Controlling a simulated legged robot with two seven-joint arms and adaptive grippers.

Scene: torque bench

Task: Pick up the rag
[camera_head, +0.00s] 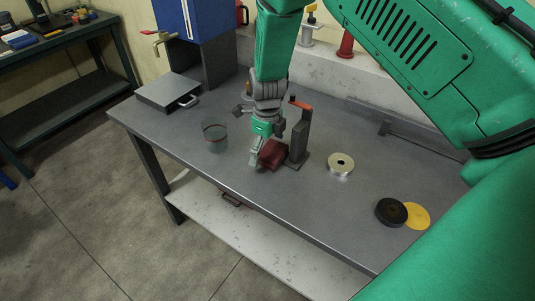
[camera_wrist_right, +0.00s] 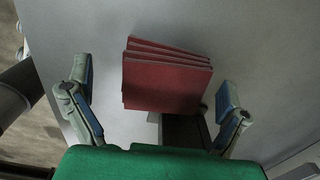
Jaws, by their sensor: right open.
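The rag (camera_head: 272,153) is a folded dark red stack on the grey bench, left of a dark upright block. In the right wrist view the rag (camera_wrist_right: 166,78) shows its folded layers, lying between and ahead of the fingers. My right gripper (camera_head: 262,150) is above the bench at the rag, pointing down and partly covering it. In the right wrist view my right gripper (camera_wrist_right: 158,108) is open, with one finger on each side of the rag and visible gaps. My left gripper is not in view.
The dark block with an orange-topped handle (camera_head: 299,140) stands close to the rag's right. A glass jar (camera_head: 215,138) stands to the left. A metal ring (camera_head: 340,164), black disc (camera_head: 390,212) and yellow disc (camera_head: 417,216) lie to the right. The bench front is clear.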

